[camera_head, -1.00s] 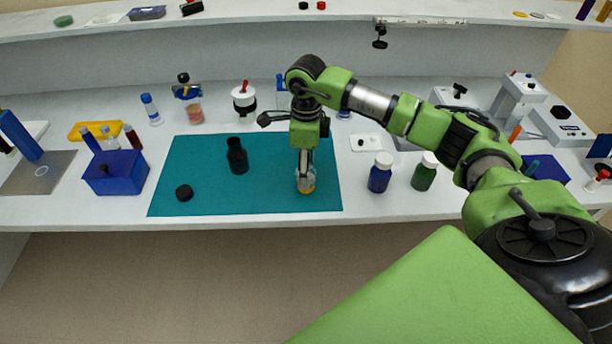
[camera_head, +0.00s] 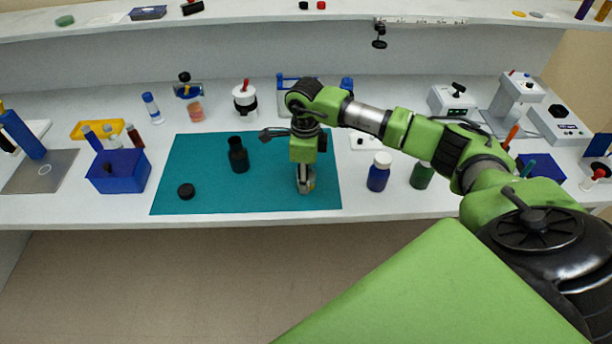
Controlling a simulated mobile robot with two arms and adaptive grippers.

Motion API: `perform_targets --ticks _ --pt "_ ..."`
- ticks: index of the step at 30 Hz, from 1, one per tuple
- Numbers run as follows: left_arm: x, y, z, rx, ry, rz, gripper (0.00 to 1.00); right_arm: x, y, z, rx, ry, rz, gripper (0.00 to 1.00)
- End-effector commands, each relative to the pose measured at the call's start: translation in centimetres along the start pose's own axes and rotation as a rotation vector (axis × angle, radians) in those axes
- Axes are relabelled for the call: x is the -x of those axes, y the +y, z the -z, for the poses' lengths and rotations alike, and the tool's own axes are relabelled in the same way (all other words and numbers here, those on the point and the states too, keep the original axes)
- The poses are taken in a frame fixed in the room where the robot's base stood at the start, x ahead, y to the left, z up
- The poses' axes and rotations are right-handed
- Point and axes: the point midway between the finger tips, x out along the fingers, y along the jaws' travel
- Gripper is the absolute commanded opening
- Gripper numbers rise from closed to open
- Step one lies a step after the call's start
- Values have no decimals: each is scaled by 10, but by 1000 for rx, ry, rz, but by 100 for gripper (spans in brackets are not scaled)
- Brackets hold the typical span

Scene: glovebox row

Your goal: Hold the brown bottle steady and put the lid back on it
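A dark, nearly black-looking bottle (camera_head: 238,155) stands upright on the teal mat (camera_head: 200,160), left of its middle. A small round black lid (camera_head: 186,191) lies on the mat to the left and nearer the front. A small clear jar (camera_head: 309,186) with a yellowish content stands on the right part of the mat. My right gripper (camera_head: 305,186) points straight down at this jar and its fingers cover much of it. I cannot tell whether they are closed on the jar. It is well to the right of the dark bottle. My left gripper is not in view.
A blue bottle (camera_head: 379,172) and a green bottle (camera_head: 422,175), the green one partly behind my arm, stand right of the mat. A blue box with tubes (camera_head: 118,178) stands to the left. The mat's front left is clear apart from the lid.

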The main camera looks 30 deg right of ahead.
Motion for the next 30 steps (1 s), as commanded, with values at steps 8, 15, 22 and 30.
perform_targets --ticks 8,15,22,30 --pt "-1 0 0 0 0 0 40 2 0 0 0 -1 1 19" --pt "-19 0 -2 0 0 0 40 24 -2 -1 1 -5 6 19" --pt "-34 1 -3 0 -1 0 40 77 38 -11 7 -6 7 19" --pt "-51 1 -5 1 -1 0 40 112 101 -25 8 -4 3 19"
